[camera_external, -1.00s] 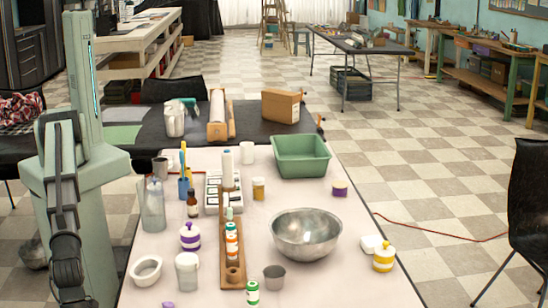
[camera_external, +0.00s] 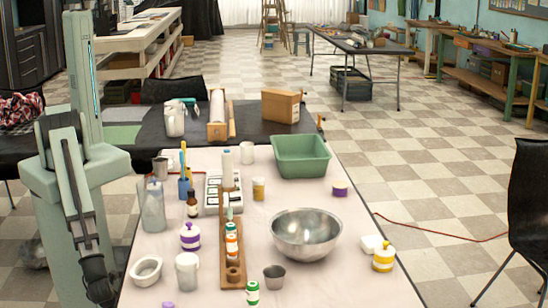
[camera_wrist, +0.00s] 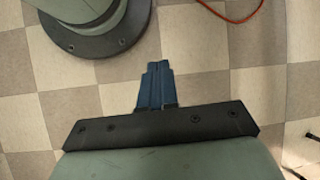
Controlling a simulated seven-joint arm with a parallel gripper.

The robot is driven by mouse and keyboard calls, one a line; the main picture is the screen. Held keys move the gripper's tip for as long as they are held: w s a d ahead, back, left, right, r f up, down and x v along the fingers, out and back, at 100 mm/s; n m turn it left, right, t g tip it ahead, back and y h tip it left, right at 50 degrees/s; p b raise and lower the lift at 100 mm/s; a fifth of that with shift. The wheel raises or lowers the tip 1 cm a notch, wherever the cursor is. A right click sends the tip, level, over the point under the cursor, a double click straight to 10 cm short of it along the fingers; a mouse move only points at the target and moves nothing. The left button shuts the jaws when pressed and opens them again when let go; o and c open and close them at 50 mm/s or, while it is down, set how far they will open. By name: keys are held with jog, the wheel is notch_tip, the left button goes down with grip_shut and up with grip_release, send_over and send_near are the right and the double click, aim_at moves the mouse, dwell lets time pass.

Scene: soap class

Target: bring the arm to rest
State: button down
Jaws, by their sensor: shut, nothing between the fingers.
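My gripper shows in the wrist view (camera_wrist: 157,85) with its blue fingers together and nothing between them. It points down over the checkered floor, with the round foot of my base at the upper left of that view. In the external view my arm hangs beside the left edge of the white table (camera_external: 340,270). Its lower end is at the bottom left, and the fingertips cannot be made out there.
Near my arm on the table are a white bowl (camera_external: 146,271), a white jar (camera_external: 187,271), a purple-striped jar (camera_external: 190,237) and a clear bottle (camera_external: 152,207). A wooden rack (camera_external: 233,275), a metal bowl (camera_external: 306,235) and a green bin (camera_external: 301,157) stand farther right.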

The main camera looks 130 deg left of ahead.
jog(key=s+a+f+n+g+h, duration=0.1)
jog(key=s+a+n+h, duration=0.1)
jog(key=s, duration=0.5)
jog(key=s+a+f+n+g+h, duration=0.1)
jog(key=s+a+n+g+h, duration=0.1)
jog(key=s+a+n, duration=0.3)
jog(key=shift+s+a+n+h, duration=0.2)
jog(key=shift+s+n+h, duration=0.35)
jog(key=shift+s, duration=0.85)
jog(key=shift+w, duration=0.1)
dwell(1.0)
